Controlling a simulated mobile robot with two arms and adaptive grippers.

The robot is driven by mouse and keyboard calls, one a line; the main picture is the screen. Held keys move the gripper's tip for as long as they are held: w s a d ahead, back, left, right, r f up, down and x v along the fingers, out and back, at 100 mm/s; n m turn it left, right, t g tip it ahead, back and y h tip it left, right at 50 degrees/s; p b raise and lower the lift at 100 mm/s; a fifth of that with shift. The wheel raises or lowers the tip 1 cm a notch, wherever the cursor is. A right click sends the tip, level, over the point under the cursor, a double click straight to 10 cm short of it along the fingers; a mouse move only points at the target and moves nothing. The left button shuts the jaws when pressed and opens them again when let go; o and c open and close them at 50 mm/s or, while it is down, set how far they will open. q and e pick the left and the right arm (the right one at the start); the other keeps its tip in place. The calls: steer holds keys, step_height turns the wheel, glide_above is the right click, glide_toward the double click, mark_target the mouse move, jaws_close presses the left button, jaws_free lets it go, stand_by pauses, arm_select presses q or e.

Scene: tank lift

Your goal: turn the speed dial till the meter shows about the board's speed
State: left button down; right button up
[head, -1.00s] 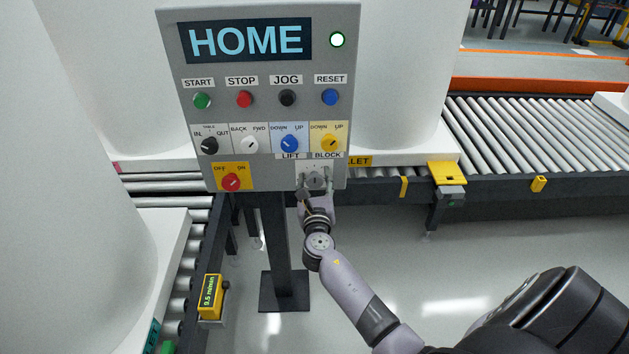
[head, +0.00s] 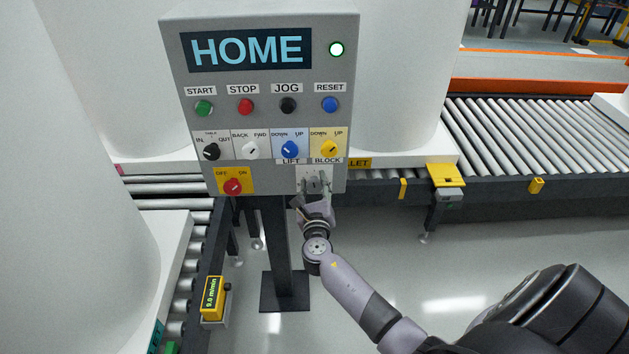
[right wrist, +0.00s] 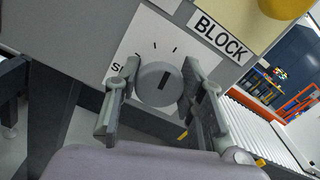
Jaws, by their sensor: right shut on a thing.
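The grey speed dial (head: 313,185) is at the lower right of the control panel (head: 270,118), on a white plate with tick marks. It also shows in the right wrist view (right wrist: 157,84), its dark pointer line close to upright there. My right gripper (right wrist: 160,88) is shut on the dial, one finger on each side; the head view shows it (head: 315,188) at the panel's lower edge. The yellow speed meter (head: 212,297) at the lower left reads 9.0 m/min. The panel's display (head: 246,49) reads HOME; I see no speed on it. My left gripper is out of view.
Just above the dial are the yellow BLOCK knob (head: 329,148) and the blue LIFT knob (head: 289,149). The red OFF/ON knob (head: 232,186) is to its left. A roller conveyor (head: 540,140) runs behind on the right. The floor below the panel is mostly clear.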

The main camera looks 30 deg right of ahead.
steer(key=o, duration=1.1)
steer(key=shift+o, duration=0.2)
steer(key=v, duration=1.2)
